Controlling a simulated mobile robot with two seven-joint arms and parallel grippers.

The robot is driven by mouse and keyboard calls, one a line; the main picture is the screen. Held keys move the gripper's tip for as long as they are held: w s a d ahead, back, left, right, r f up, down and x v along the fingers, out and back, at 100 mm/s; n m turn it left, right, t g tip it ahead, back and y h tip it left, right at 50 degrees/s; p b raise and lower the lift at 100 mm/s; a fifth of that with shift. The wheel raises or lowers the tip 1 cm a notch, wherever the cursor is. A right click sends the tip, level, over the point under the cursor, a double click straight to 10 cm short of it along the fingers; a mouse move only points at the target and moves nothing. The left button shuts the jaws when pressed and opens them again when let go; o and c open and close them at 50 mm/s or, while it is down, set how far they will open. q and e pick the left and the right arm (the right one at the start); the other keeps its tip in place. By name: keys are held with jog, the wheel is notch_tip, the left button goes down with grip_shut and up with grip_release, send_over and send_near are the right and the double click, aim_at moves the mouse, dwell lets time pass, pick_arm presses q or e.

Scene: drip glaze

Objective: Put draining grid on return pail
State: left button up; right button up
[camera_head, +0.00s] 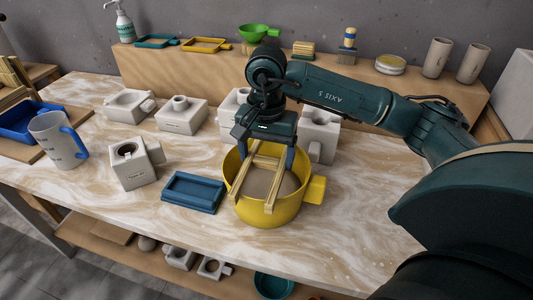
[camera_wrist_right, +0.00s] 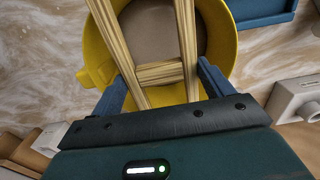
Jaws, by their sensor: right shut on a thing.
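The draining grid (camera_head: 277,182) is a light wooden frame of two long rails joined by a crosspiece. It lies across the mouth of the yellow return pail (camera_head: 264,216), which has a yellow side handle and greyish-brown contents. My right gripper (camera_head: 265,156) is shut on the grid near its far end, above the pail's far side. In the right wrist view the blue fingers (camera_wrist_right: 161,84) hold the outer sides of the rails (camera_wrist_right: 117,42), with the pail (camera_wrist_right: 95,48) beneath. I cannot tell whether the grid touches the rim. My left gripper is not in view.
A blue tray (camera_head: 192,192) lies just left of the pail. White plaster moulds (camera_head: 134,170) stand to the left and behind. A mug (camera_head: 59,141) is at far left. A raised wooden shelf (camera_head: 170,78) runs along the back. The table front right is clear.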

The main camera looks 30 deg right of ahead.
jog(key=o, duration=1.5)
jog(key=shift+c, duration=0.2)
jog(key=shift+r, duration=0.15)
jog(key=shift+r+p, duration=1.4)
jog(key=shift+r, duration=0.85)
jog(key=shift+r+p, duration=0.5)
jog(key=shift+r, duration=0.65)
